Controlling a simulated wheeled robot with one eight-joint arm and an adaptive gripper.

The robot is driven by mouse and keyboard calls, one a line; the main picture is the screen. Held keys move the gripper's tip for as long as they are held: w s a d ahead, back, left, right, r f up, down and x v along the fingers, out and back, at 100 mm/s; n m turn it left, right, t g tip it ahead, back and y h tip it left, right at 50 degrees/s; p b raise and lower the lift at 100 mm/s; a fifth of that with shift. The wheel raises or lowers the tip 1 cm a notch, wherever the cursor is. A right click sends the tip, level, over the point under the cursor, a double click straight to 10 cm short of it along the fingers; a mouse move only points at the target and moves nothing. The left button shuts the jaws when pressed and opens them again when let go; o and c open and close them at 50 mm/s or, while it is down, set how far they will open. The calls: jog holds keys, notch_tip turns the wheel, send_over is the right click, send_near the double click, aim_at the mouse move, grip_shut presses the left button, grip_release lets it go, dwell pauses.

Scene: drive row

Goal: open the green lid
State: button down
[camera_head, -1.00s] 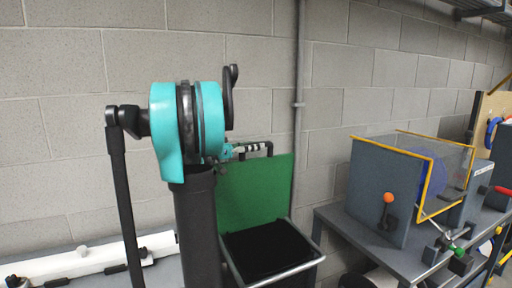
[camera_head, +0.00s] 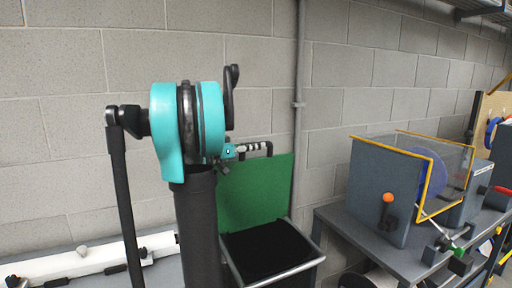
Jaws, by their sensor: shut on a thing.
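The green lid (camera_head: 252,195) stands raised, close to upright, at the back of a dark bin (camera_head: 262,250) in the head view. A black handle with a pale, banded bar (camera_head: 254,147) sits at the lid's top edge. My gripper (camera_head: 229,158) is at the left end of this handle, shut on it. My own teal and black arm hides most of the gripper and the lid's left side, so the exact finger contact does not show.
A grey block wall and a vertical pipe (camera_head: 299,105) stand behind the bin. A grey bench (camera_head: 345,222) with a guarded machine (camera_head: 382,182) is to the right. A white rail (camera_head: 98,260) lies at lower left.

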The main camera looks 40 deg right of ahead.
jog(key=s+a+f+m, duration=0.1)
jog(key=s+a+m, duration=0.1)
jog(key=s, duration=0.4)
jog(key=shift+f, duration=0.15)
jog(key=c, duration=1.3)
grip_release()
jog(key=shift+c, duration=0.2)
jog(key=v, duration=1.2)
jog(key=shift+s, duration=0.1)
